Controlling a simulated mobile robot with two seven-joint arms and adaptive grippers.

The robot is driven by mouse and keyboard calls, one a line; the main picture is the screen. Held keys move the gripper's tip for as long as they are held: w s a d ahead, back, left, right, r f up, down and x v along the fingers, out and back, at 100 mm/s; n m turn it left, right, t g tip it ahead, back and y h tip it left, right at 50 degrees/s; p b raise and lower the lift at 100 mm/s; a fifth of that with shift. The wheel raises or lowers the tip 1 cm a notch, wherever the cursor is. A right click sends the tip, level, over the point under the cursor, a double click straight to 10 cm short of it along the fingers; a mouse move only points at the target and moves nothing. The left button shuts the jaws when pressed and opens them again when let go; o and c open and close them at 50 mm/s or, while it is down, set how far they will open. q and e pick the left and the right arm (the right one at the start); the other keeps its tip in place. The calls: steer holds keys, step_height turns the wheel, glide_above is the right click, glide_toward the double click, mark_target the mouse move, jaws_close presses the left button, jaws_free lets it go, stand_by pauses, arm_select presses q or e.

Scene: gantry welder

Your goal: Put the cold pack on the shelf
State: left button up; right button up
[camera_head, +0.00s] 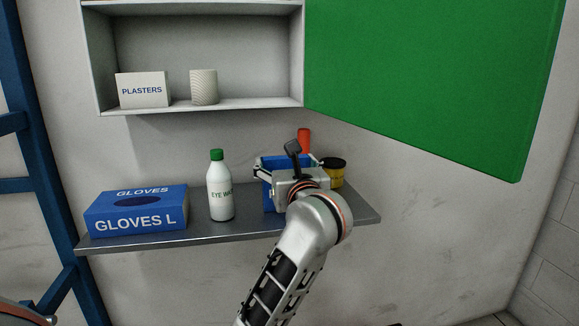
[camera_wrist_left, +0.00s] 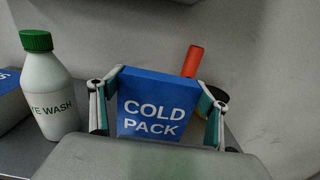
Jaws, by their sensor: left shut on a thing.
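The cold pack (camera_wrist_left: 155,106) is a blue box with white lettering, upright between the fingers of my left gripper (camera_wrist_left: 158,108) in the left wrist view. My left gripper (camera_head: 283,170) is shut on it, one finger on each side. In the head view the cold pack (camera_head: 267,198) is mostly hidden behind the gripper, at the grey shelf (camera_head: 150,243). I cannot tell whether its base touches that shelf. Above is an open white wall cabinet (camera_head: 200,106) with a box of plasters (camera_head: 143,90) and a white roll (camera_head: 204,87) on its floor. My right gripper is not in view.
A white eye wash bottle (camera_head: 220,190) and a blue gloves box (camera_head: 136,212) stand left of the cold pack. A yellow, black-lidded jar (camera_head: 334,172) and an orange-red item (camera_head: 304,141) are close behind and right. The cabinet's green door (camera_head: 430,80) hangs open. The cabinet floor right of the roll is clear.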

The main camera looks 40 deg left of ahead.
arm_select(q)
steer(key=shift+s, duration=0.1)
steer(key=o, duration=1.6)
steer(key=shift+f, duration=0.1)
